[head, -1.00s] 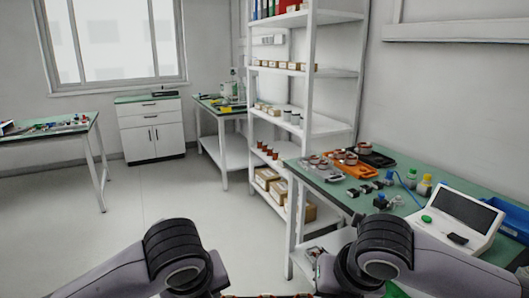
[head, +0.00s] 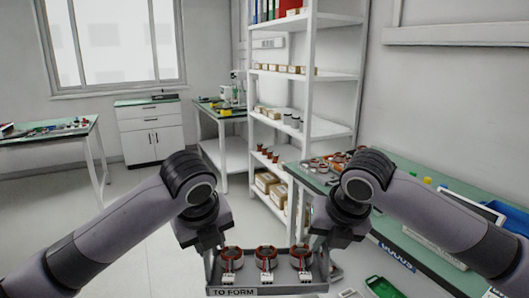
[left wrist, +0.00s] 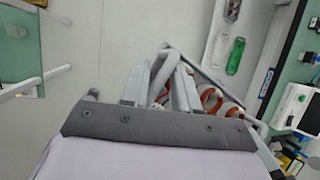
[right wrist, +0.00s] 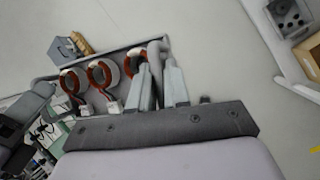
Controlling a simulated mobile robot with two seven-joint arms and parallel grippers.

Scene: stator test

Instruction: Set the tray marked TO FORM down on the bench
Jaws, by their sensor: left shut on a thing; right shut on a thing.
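The grey tray marked TO FORM (head: 292,289) is held up in front of me, low in the head view. It carries three stators (head: 265,258) with red-brown windings and white connectors, standing in a row. My left gripper (head: 208,246) is shut on the tray's left end and my right gripper (head: 319,246) on its right end. In the right wrist view, the fingers (right wrist: 160,82) close on the end handle beside the stators (right wrist: 103,73). The green-topped bench (head: 318,181) is beyond the tray to the right, partly hidden by my right arm.
Several stators and parts (head: 325,165) occupy the bench's far end. A white device with a screen (head: 480,212) and a blue bin (head: 512,215) are farther right. A white shelf rack (head: 306,130) stands behind the bench. The floor (head: 120,200) at left is clear.

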